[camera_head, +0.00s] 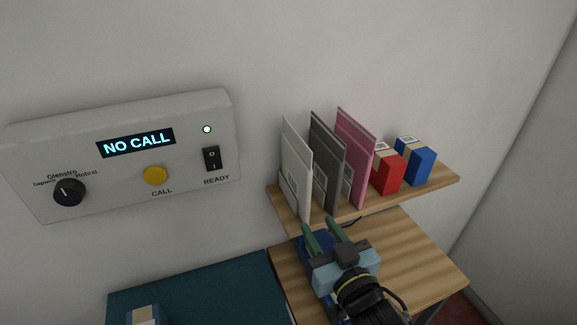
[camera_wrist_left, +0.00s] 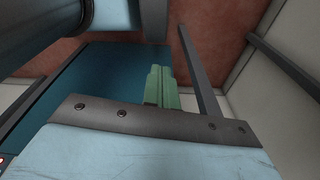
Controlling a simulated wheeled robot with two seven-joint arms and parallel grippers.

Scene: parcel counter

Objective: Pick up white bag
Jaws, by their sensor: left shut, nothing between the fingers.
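The white bag (camera_head: 297,165) stands upright at the left end of the wooden upper shelf, beside a grey bag (camera_head: 327,160) and a pink bag (camera_head: 357,160). My right gripper (camera_head: 320,224) is just below and in front of the white bag's lower edge in the head view. Its two green fingers are apart with no bag between them. My left gripper (camera_wrist_left: 159,72) shows only in the left wrist view. Its green fingers are together and empty, with a dark teal surface beyond them.
A red box (camera_head: 388,172) and a blue box (camera_head: 418,165) stand at the right of the upper shelf (camera_head: 440,180). A lower wooden shelf (camera_head: 420,255) lies beneath. A teal counter (camera_head: 220,290) is at left, below a wall panel (camera_head: 105,190) reading NO CALL.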

